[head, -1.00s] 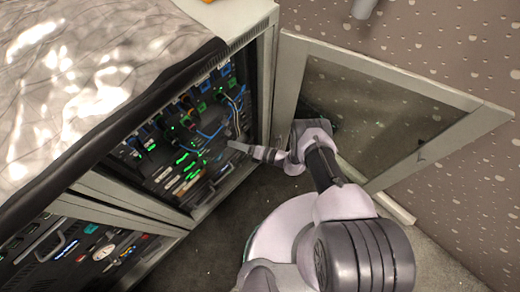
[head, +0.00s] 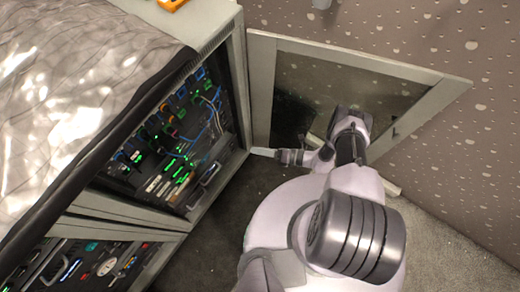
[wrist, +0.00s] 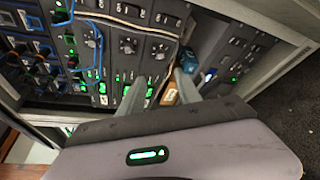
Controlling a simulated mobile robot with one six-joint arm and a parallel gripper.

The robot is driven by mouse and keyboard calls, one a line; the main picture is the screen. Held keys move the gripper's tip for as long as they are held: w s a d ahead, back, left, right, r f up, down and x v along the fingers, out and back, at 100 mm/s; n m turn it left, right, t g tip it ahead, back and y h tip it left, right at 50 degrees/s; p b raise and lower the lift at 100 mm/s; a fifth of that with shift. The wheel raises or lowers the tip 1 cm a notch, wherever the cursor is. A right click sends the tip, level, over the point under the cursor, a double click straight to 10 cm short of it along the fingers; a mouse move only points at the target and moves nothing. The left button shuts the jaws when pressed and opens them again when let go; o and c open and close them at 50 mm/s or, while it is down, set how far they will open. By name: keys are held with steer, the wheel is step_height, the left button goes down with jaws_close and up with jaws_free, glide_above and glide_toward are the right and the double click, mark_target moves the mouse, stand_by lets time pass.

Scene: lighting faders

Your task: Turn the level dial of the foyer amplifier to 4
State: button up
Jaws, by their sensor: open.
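The equipment rack (head: 195,130) stands at the left in the head view, full of dark panels with lit green indicators and blue cables. Several round black dials show in the wrist view, one (wrist: 128,45) on a panel ahead of my gripper. The labels are too small to read, so I cannot tell which dial belongs to the foyer amplifier or its setting. My gripper (head: 263,152) is just outside the rack's right edge, low in front of the open door. In the wrist view my gripper (wrist: 158,78) is open, with nothing seen between its fingers.
The rack's glass door (head: 350,95) stands open to the right, close to my arm. A second bay (head: 90,262) with panels lies at lower left. A pale cloth (head: 80,80) covers the top. Grey floor (head: 225,225) is free in front of the rack.

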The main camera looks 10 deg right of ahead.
steer(key=w+a+r+n+t+h+p, duration=0.1)
steer(key=w+a+r+n+h+p, duration=0.1)
steer(key=a+r+n+h+p, duration=0.35)
steer(key=s+a+r+n+h+p, duration=0.2)
steer(key=s+a+r+h, duration=0.1)
steer(key=s+r, duration=0.2)
steer(key=b, duration=0.8)
glide_toward(216, 144)
steer(key=shift+n, duration=0.25)
steer(key=x, duration=0.8)
steer(key=shift+w+d+f, duration=0.1)
steer(key=shift+f, duration=0.05)
jaws_close()
